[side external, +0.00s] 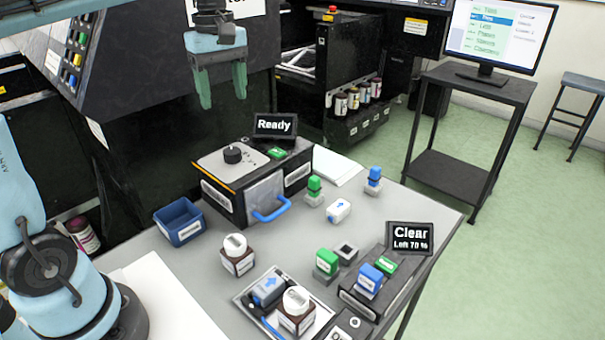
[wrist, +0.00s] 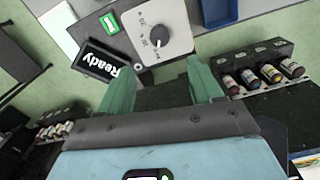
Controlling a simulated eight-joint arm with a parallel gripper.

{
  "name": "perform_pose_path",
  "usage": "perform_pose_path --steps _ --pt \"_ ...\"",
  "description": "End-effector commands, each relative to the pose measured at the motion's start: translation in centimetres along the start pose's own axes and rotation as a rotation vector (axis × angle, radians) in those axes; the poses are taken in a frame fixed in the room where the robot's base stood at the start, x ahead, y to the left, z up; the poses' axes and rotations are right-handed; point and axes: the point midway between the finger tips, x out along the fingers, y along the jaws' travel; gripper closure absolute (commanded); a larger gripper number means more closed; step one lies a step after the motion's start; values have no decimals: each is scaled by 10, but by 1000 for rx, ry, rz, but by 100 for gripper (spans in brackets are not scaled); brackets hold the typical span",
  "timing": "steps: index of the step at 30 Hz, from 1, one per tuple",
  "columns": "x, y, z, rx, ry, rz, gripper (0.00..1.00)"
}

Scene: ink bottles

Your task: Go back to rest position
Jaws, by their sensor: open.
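My gripper (side external: 221,86) hangs high above the back of the table in the side external view, up and to the left of the machine box with the "Ready" screen (side external: 275,125). Its two green fingers point down and are apart, with nothing between them. The fingers also show spread and empty in the wrist view (wrist: 160,90). Beyond them, the wrist view shows the box's top with its dark knob (wrist: 160,36), its green button and the "Ready" screen (wrist: 101,60).
The grey table (side external: 390,208) holds a blue bin (side external: 180,222), white-capped bottles (side external: 237,254), green and blue-topped bottles, a tray (side external: 262,325) at the front, and a "Clear Left 70 %" screen (side external: 410,237). Ink bottles (side external: 353,97) stand on a rack behind. Around my gripper is free air.

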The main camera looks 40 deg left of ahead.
Motion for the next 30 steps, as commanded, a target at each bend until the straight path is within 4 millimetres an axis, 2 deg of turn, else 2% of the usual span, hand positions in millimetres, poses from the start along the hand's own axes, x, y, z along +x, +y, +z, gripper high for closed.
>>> perform_pose_path --steps 4,8,14,21,25,30 --pt "2 -1 3 30 6 12 35" --pt "9 -6 18 174 37 68 35" --pt "34 -22 54 564 149 209 35" --pt "75 -44 92 1025 340 353 35" --pt "94 -53 105 1205 436 401 35" --pt "107 -59 113 1326 507 428 35"
